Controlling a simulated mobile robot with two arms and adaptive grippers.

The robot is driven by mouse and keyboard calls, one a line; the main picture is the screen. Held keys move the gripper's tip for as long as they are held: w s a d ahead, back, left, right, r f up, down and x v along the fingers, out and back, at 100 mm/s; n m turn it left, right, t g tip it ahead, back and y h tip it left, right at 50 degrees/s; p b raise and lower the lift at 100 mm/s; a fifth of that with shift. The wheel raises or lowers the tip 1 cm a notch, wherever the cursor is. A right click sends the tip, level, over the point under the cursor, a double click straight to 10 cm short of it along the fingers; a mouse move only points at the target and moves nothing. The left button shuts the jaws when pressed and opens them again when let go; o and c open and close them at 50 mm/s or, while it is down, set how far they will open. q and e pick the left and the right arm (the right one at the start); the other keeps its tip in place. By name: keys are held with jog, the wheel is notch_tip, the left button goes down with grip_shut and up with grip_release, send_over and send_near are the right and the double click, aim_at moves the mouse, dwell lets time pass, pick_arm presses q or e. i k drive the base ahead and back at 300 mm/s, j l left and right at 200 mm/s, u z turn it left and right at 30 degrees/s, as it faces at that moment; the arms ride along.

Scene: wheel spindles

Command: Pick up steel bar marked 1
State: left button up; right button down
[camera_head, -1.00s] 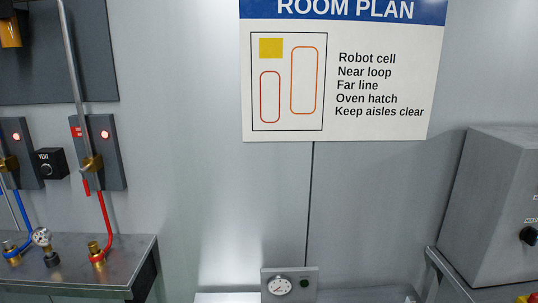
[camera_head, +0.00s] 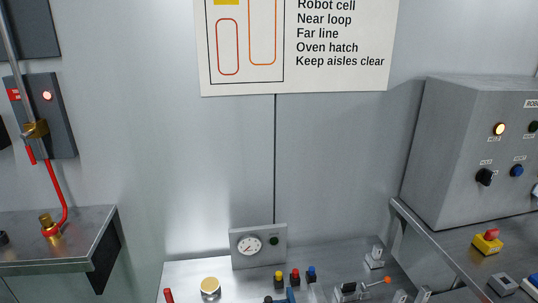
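I see no steel bar marked 1 in the head view. Neither of my grippers shows in the picture. A metal bench top (camera_head: 195,272) comes in at the bottom middle, cut off by the lower edge, so its nearer part is out of sight.
A gauge box (camera_head: 259,247) stands at the bench's back edge. Yellow, red and blue knobs (camera_head: 295,279) and a lever with an orange knob (camera_head: 386,281) are on the bench. A grey control box (camera_head: 455,150) is at right, a metal shelf (camera_head: 90,228) at left.

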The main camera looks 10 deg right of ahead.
aim_at(378, 250)
jog(key=l+z, duration=0.15)
jog(key=l, duration=1.1)
